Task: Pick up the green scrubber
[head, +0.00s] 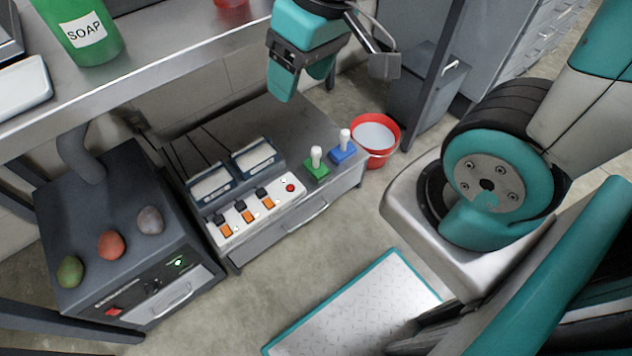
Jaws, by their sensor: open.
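The green scrubber (317,171) has a green base and an upright white handle. It stands on the low grey cabinet (290,118), near its front right part. A similar blue scrubber (343,155) with a white handle stands just to its right, close by. My gripper (303,84) is in the upper middle of the head view, teal fingers pointing down, above and behind the scrubbers in the picture. It is open and looks empty. It is apart from both scrubbers. Nothing hides the green scrubber.
A switch panel (232,228) with two meters stands left of the scrubbers. A red bucket (392,151) of pale liquid stands right of the cabinet. A steel bench (150,66) with a green soap container (95,45) is upper left. A dark oven-like box (105,205) carries three egg-shaped objects.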

